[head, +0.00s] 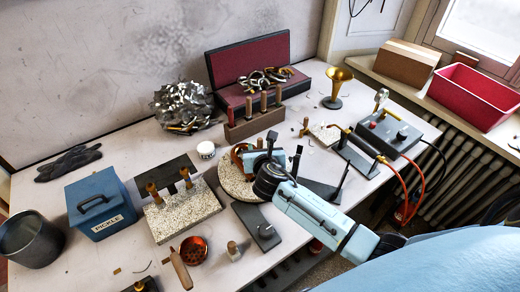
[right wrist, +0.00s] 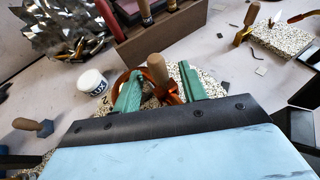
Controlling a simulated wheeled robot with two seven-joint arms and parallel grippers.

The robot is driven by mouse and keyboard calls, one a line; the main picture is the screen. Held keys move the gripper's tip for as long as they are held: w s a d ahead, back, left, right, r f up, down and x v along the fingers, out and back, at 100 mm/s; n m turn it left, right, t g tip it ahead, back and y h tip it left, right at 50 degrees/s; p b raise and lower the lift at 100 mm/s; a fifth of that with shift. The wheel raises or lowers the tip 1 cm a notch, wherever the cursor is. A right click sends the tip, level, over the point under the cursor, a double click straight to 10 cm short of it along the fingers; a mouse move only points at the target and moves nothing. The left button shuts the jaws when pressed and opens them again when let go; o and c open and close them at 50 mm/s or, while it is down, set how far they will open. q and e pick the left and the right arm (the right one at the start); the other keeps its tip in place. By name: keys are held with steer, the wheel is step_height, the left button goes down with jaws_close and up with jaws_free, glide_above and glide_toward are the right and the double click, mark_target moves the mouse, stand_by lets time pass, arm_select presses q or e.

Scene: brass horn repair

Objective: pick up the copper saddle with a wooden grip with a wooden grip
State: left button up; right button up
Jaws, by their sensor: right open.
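The copper saddle (right wrist: 170,97) with its upright wooden grip (right wrist: 157,68) stands on a round speckled board (head: 232,184). In the right wrist view, the grip rises between the two green fingers of my right gripper (right wrist: 159,82). The fingers are open, one on each side of it, and I cannot tell if either touches it. In the head view, my right gripper (head: 284,148) is over the board and hides much of the saddle; some copper (head: 240,152) shows to its left. My left gripper is not in view.
A tool rack (head: 254,124) with wooden handles stands just behind, and a white jar (head: 206,150) is to the left. A speckled block (head: 180,214) holds wooden-handled pieces. A brass bell (head: 334,90) and a grey power box (head: 388,132) stand to the right.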

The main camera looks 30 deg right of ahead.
steer(key=shift+x, duration=0.8)
jaws_close()
steer(key=shift+r, duration=0.1)
